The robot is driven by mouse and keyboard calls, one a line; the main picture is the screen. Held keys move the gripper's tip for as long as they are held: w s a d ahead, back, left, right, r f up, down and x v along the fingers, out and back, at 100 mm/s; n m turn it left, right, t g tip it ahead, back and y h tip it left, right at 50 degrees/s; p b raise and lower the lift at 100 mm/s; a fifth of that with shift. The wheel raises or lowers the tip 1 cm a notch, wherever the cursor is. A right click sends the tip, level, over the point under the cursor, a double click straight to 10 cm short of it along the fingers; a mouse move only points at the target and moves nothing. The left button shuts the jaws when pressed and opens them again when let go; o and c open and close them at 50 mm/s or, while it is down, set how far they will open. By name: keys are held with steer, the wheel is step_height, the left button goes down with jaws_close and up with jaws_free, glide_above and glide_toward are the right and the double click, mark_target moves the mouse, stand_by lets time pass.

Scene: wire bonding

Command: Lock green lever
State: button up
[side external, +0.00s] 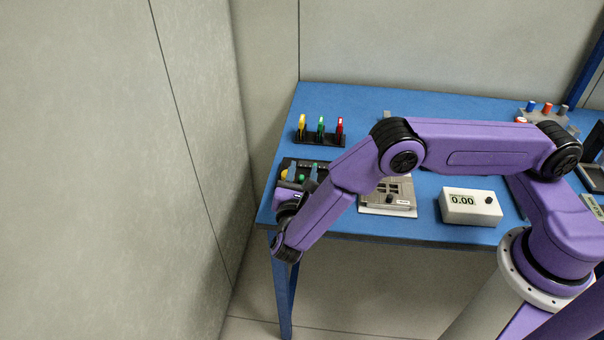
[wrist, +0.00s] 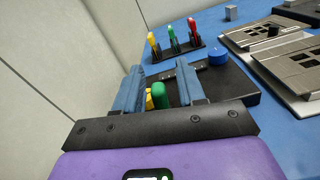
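A green lever (side external: 320,126) stands upright between a yellow lever (side external: 302,124) and a red lever (side external: 340,126) on a black base at the back left of the table. It also shows in the wrist view (wrist: 172,33), beyond my fingertips and apart from them. My gripper (wrist: 158,66) is open, its two blue fingers spread and raised over a black box (wrist: 238,84). A rounded green knob (wrist: 159,96) and a yellow knob (wrist: 149,102) show between the fingers. I cannot tell whether a finger touches them. My forearm partly hides the box in the side view.
A blue round knob (wrist: 217,57) sits on the black box. A grey slotted fixture (side external: 402,196) and a white meter reading 0.00 (side external: 459,207) lie to the right. The wall stands close to the table's left edge. Bare blue table lies around the lever base.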

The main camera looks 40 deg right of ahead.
jaws_close()
steer(key=m, duration=0.1)
steer(key=s+d+m, duration=0.1)
steer(key=m, duration=0.1)
steer(key=f+m, duration=0.1)
steer(key=m, duration=0.1)
steer(key=shift+s+d, duration=0.25)
steer(key=shift+s, duration=0.05)
steer(key=shift+s+d+f+m, duration=0.2)
steer(key=shift+f+m, duration=0.1)
steer(key=shift+m, duration=0.55)
steer(key=shift+s+d+f+m, duration=0.15)
steer(key=shift+f+m, duration=0.15)
steer(key=shift+m, duration=0.6)
steer(key=shift+s+d+f+m, duration=0.2)
steer(key=shift+f+m, duration=0.1)
steer(key=shift+m, duration=0.55)
jaws_free()
